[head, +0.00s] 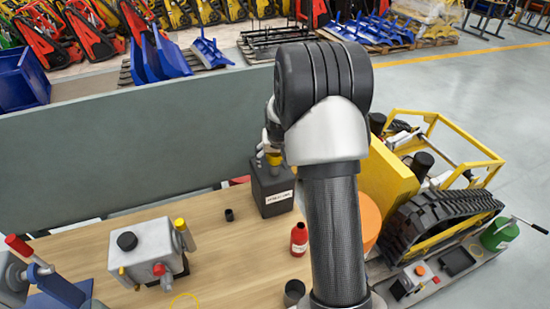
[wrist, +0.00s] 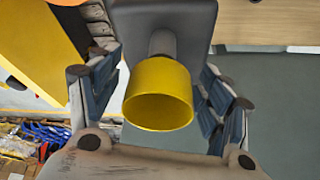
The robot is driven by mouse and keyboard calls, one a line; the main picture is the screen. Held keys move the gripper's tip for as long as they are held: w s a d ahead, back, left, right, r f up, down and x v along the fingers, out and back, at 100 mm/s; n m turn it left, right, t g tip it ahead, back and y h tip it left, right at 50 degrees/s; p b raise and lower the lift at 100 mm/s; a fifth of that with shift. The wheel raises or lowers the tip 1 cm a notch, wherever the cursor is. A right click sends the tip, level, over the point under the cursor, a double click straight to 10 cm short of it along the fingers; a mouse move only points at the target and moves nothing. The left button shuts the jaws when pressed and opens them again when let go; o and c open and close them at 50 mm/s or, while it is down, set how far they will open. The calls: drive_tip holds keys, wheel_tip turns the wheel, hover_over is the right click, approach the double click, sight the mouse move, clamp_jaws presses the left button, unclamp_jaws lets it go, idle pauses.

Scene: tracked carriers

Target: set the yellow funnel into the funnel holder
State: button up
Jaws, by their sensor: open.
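The yellow funnel (head: 274,159) sits on top of a dark grey canister (head: 271,192) with a white label, at the back of the table. In the wrist view the yellow funnel (wrist: 158,95) has its wide mouth towards the camera and its narrow end at the canister's grey neck (wrist: 162,42). My gripper (wrist: 157,80) is open, with one finger on each side of the funnel and gaps between. In the head view my gripper (head: 268,138) is partly hidden behind my arm, just above the funnel. I cannot tell for sure which thing is the funnel holder.
A grey box-shaped unit (head: 146,256) with a yellow upright tube stands on the wooden table (head: 235,262). A red bottle (head: 299,240), a small black cup (head: 229,215) and a dark cup (head: 294,292) stand nearby. A yellow tracked carrier (head: 440,215) is at the right. A grey-green panel (head: 130,150) stands behind.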

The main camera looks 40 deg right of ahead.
drive_tip(key=shift+c, duration=0.4)
drive_tip(key=c, duration=1.1)
